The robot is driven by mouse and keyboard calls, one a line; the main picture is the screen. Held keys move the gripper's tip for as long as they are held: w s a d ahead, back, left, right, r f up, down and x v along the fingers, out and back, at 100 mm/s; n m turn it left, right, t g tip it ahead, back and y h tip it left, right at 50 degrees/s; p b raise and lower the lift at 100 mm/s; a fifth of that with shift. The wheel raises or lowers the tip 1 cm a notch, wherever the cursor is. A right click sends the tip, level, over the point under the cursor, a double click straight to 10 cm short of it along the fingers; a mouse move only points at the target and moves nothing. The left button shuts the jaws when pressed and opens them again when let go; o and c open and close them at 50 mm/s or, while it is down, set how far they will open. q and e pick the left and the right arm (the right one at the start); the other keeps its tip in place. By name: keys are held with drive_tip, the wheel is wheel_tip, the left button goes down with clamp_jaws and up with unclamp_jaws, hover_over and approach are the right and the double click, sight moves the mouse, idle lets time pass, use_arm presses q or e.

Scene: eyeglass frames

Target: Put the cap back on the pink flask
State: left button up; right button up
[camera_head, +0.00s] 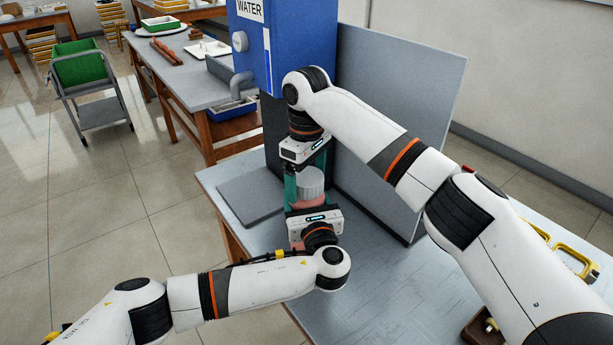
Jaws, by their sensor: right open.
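The pink flask (303,206) is upright at the far left part of the table, mostly hidden behind my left gripper. The grey ridged cap (311,181) is at its top, with pink directly below it. I cannot tell whether it is fully seated. My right gripper (306,182) comes down from above and is open, its teal fingers on either side of the cap. My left gripper (312,208) is level in front of the flask's body. Its fingertips are hidden, so I cannot see whether they grip it.
A blue water tank (293,45) with a tap (241,85) stands behind, next to a grey upright panel (400,110). A flat dark grey plate (249,199) lies left of the flask. Yellow-framed glasses (575,260) lie at right. The front middle of the table (385,290) is clear.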

drive_tip(key=shift+r, duration=2.25)
drive_tip(key=shift+c, duration=0.5)
drive_tip(key=shift+a+r+n, duration=0.15)
drive_tip(key=shift+r+n, duration=0.8)
drive_tip(key=shift+n, duration=0.25)
drive_tip(key=shift+r+n, duration=0.8)
drive_tip(key=shift+n, duration=0.5)
drive_tip(key=shift+f, duration=4.05)
